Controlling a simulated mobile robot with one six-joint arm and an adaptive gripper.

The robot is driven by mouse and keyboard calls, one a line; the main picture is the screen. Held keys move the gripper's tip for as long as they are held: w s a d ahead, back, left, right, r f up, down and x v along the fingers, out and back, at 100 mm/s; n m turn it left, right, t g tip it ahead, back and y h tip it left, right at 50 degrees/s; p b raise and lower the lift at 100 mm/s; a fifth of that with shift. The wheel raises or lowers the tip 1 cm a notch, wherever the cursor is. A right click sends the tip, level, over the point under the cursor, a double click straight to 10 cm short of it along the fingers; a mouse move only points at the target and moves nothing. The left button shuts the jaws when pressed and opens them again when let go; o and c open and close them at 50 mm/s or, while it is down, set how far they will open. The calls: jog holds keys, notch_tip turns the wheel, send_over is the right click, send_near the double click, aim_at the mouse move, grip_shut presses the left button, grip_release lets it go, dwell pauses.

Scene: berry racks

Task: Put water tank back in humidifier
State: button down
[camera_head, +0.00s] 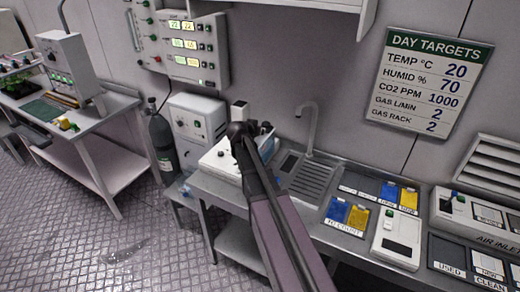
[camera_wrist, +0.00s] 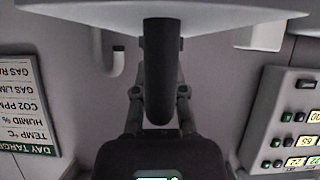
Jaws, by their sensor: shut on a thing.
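My gripper (camera_wrist: 160,95) is shut on an upright dark handle (camera_wrist: 160,60) in the wrist view. The handle joins a broad pale body, which I take for the water tank (camera_wrist: 90,12), filling the top of that upside-down view. In the head view my gripper (camera_head: 243,132) is over the left end of the steel counter. A white unit, likely the humidifier (camera_head: 217,163), is just below and left of it. A pale blue part (camera_head: 268,146) shows to the right behind my gripper. My arm hides much of this spot, and I cannot tell whether tank and humidifier touch.
A sink with a tap (camera_head: 311,128) is right of the humidifier. Blue and yellow packets (camera_head: 348,213) and a white device (camera_head: 397,238) lie farther right. A dark gas cylinder (camera_head: 160,140) and a white cabinet (camera_head: 197,122) stand left. A control panel (camera_head: 188,50) hangs above.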

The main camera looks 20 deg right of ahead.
jog(key=shift+s+d, duration=0.3)
jog(key=shift+d, duration=0.25)
jog(key=shift+s+d, duration=0.25)
jog(key=shift+d, duration=0.25)
jog(key=shift+w, duration=0.1)
jog(key=w+d+f+b, duration=0.1)
jog(key=w+d, duration=0.3)
jog(key=w, duration=1)
jog(key=shift+f, duration=0.15)
jog(key=shift+w, duration=0.1)
jog(key=f+b, duration=0.1)
jog(key=b, duration=0.1)
jog(key=f+b, duration=0.2)
jog(key=shift+w+d+f, duration=0.2)
jog(key=shift+w+f, duration=0.05)
jog(key=shift+w, duration=0.15)
